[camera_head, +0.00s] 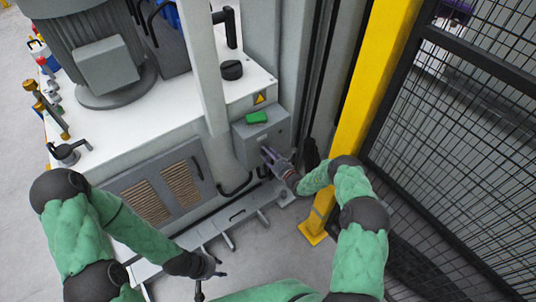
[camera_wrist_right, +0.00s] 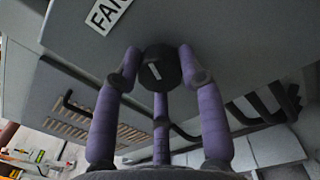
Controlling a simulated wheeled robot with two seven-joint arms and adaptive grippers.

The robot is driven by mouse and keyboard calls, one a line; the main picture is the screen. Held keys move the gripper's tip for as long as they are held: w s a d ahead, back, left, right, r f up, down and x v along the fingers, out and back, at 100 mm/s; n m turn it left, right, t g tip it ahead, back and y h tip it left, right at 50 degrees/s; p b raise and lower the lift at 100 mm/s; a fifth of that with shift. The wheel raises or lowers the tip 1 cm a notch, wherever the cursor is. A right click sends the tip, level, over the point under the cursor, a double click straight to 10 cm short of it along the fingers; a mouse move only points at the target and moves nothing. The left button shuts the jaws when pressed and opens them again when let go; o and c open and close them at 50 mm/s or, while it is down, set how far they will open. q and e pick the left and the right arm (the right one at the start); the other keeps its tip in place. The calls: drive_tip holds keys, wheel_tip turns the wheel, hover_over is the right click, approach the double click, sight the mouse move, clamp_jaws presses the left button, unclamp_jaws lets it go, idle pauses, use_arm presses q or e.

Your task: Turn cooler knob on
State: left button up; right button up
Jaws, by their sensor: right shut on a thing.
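The knob (camera_wrist_right: 160,70) is round and black with a white mark on its face, seen in the right wrist view. It sits on a grey control box (camera_head: 254,140) on the side of the white machine. My right gripper (camera_head: 269,156) is at the box front, its purple fingers closed around the knob, with a finger on each side and one below in the wrist view. In the head view the gripper hides the knob. My left gripper (camera_head: 212,268) is low over the floor, away from the box; its fingers are too small and dark to judge.
A label starting "FA" (camera_wrist_right: 107,14) is on the box near the knob. A green part (camera_head: 257,117) is on the box. A yellow post (camera_head: 357,105) and black mesh fence (camera_head: 455,130) stand close on the right. A vented panel (camera_head: 160,190) is left of the box.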

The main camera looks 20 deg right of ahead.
drive_tip(key=shift+w+d+r+m+b, duration=0.1)
drive_tip(key=shift+m+b, duration=0.1)
drive_tip(key=shift+m, duration=2.05)
drive_tip(key=shift+w+d+r+m+b, duration=0.1)
drive_tip(key=shift+m+b, duration=0.05)
drive_tip(key=shift+m, duration=2.15)
drive_tip(key=shift+d+r+m+b, duration=0.1)
drive_tip(key=shift+m+b, duration=0.1)
drive_tip(key=shift+m, duration=2.05)
drive_tip(key=shift+m+t, duration=0.3)
drive_tip(key=o, duration=1.1)
drive_tip(key=shift+f, duration=0.1)
drive_tip(key=shift+o, duration=0.2)
drive_tip(key=shift+a+f, duration=0.1)
drive_tip(key=shift+f, duration=0.05)
drive_tip(key=shift+s, duration=0.15)
